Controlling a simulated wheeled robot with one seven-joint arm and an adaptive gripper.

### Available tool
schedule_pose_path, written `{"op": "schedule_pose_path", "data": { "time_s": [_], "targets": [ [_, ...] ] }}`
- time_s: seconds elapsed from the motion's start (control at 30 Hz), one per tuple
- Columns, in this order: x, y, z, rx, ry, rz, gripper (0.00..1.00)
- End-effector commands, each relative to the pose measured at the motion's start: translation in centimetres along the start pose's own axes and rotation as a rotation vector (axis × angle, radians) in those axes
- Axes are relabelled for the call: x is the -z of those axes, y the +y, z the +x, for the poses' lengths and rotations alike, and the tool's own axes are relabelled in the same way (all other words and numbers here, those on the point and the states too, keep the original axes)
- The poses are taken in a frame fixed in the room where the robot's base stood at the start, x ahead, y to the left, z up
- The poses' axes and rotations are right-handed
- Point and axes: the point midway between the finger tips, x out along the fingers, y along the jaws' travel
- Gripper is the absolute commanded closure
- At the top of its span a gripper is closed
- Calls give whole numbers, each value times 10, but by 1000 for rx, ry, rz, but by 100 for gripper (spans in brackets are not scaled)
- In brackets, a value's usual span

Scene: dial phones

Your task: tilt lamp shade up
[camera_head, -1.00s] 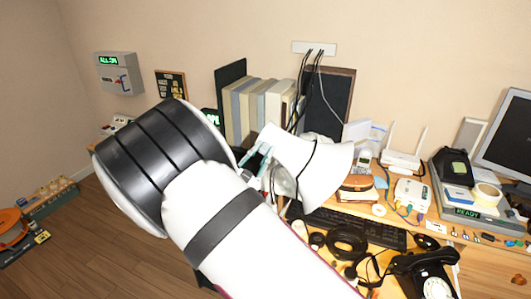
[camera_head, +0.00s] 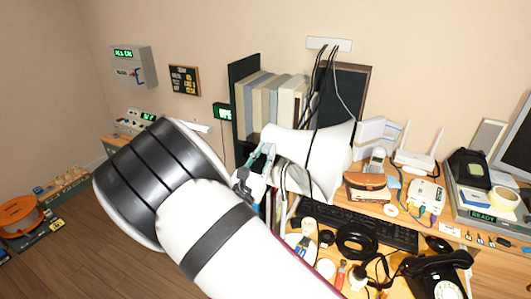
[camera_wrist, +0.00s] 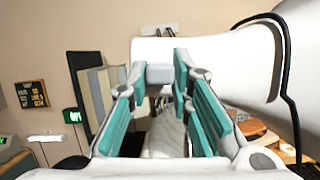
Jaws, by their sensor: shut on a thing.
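The white lamp shade (camera_head: 322,158) sits above the desk in the head view, its narrow end toward my gripper and its wide end to the right, tilted a little downward. A black cable crosses it. The shade fills the upper right of the wrist view (camera_wrist: 235,58). My gripper (camera_head: 268,150) is at the narrow end, its teal fingers shut on a small pale grey block (camera_wrist: 160,73) at the shade. The block's joint to the shade is hard to see. My arm covers part of the lamp's lower side.
Binders (camera_head: 270,105) and a dark speaker (camera_head: 345,90) stand close behind the shade. A brown-topped box (camera_head: 368,182), keyboard (camera_head: 372,226), and black dial phone (camera_head: 436,272) lie on the desk to the right and below.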

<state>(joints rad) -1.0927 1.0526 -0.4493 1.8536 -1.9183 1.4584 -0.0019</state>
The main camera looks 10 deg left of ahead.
Motion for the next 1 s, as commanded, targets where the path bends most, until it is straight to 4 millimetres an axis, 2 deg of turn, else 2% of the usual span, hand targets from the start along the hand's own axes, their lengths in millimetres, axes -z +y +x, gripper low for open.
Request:
{"op": "schedule_pose_path", "data": {
  "time_s": [0.13,0.17,0.23,0.27,0.53,0.67,0.77,1.0],
  "targets": [
    [1,1,-1,-2,5,1,100],
    [1,1,-1,-2,5,2,78],
    [1,1,-1,-2,4,2,62],
    [1,1,-1,-2,4,2,60],
    [0,0,-1,0,2,2,60],
    [1,1,-8,-1,3,2,60],
    [1,1,-21,-3,4,1,60],
    [1,1,-70,-5,4,1,60]
  ]
}}
